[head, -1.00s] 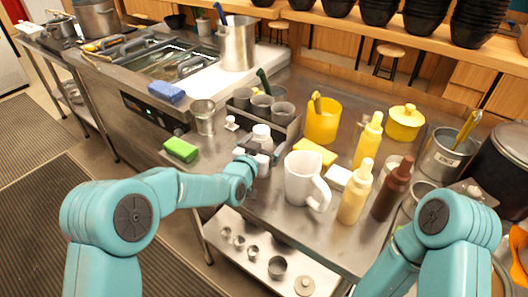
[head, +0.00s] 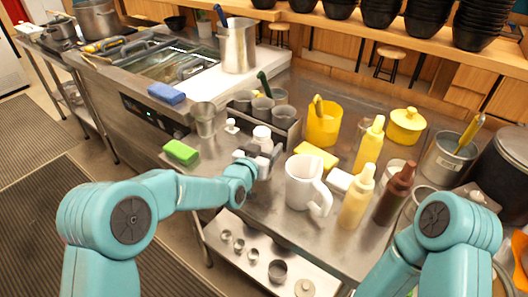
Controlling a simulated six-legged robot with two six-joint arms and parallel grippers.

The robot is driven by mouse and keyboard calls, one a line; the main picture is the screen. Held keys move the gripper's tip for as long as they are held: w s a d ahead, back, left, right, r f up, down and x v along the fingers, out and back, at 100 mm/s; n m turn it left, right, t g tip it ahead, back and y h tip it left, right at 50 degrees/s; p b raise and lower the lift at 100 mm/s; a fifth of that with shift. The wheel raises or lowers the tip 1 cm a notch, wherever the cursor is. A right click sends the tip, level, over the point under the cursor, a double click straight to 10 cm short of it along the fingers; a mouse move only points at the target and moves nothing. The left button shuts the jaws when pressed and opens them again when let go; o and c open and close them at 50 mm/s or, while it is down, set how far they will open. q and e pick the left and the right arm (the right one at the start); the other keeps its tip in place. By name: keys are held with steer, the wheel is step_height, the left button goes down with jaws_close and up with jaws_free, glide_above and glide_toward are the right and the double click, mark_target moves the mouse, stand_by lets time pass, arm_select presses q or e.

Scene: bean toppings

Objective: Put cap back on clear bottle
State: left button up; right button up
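A small clear-white bottle (head: 262,134) stands upright on the steel counter, in front of the grey-cup caddy. A small white piece (head: 231,125) stands to its left, beside the metal cup; I cannot tell whether it is the cap. My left gripper (head: 268,158) is low over the counter, right at the near side of the bottle, and hides its lower part. I cannot tell whether its fingers are open or shut, or whether they touch the bottle. My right arm comes in at the lower right; its gripper is out of view.
A white jug (head: 303,182) stands right of the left gripper, with squeeze bottles (head: 356,196) beyond it. A caddy (head: 285,137) of grey cups stands behind. Some bare counter shows at the front edge.

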arm_select(q)
step_height(320, 180, up, 20)
steer(key=shift+p, duration=0.35)
steer(key=o, duration=0.8)
steer(key=c, duration=0.8)
steer(key=shift+f, duration=0.1)
